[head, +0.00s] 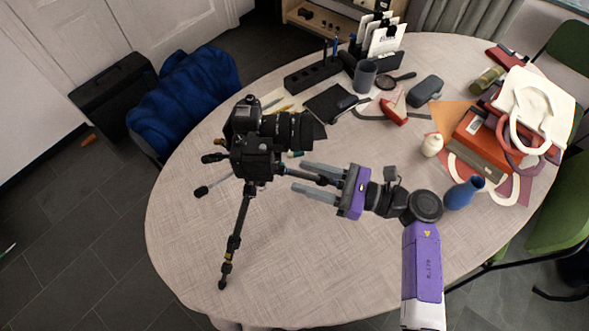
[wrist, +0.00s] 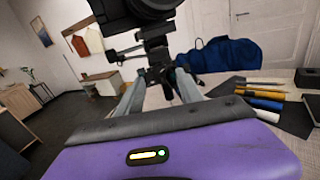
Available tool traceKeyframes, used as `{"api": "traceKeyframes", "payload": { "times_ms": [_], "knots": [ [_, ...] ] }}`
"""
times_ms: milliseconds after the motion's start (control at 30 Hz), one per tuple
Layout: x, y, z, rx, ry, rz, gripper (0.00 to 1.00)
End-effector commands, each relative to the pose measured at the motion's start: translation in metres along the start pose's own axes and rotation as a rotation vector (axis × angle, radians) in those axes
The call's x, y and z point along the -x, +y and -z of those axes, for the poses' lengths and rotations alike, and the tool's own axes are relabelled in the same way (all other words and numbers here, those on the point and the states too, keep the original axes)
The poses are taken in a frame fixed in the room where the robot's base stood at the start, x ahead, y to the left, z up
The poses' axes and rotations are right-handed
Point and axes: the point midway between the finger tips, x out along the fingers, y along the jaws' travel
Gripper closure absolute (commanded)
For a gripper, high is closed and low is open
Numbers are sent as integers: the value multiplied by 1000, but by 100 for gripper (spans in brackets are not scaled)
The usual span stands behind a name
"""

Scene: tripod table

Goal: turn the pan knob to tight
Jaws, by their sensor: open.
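A black camera (head: 270,130) with a long lens sits on a small black tripod (head: 235,230) on the table. The camera's underside also shows at the top of the wrist view (wrist: 130,14). My gripper (head: 297,176) comes in from the right, below the lens, with its grey fingers apart and nothing clamped. In the wrist view, the tripod head (wrist: 155,48) stands beyond and between the fingers (wrist: 159,80). Dark knobs show left of the tripod in the head view, but I cannot tell which is the pan knob. Contact with the fingers cannot be made out.
The round table (head: 190,235) is clear at the front left. A blue vase (head: 462,193) and a white pear-shaped object (head: 432,145) stand near my arm. Books (head: 480,135), a grey cup (head: 365,76) and a pen holder (head: 312,76) lie farther back.

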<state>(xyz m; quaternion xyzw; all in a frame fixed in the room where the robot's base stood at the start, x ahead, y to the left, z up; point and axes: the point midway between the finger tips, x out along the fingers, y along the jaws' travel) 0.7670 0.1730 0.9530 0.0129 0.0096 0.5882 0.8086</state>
Motion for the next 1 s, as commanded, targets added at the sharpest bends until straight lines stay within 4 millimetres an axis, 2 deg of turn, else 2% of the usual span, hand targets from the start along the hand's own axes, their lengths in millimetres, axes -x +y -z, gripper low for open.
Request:
{"api": "traceKeyframes", "payload": {
  "times_ms": [100,233,567,600,800,1000],
  "knots": [
    [-17,1,-2,0,0,-3,57],
    [-29,1,-1,-1,0,-1,57],
    [-34,0,0,1,0,1,57],
    [-34,0,0,1,0,1,58],
    [-34,0,0,1,0,1,98],
    [-34,0,0,-1,0,1,100]
  ]
}}
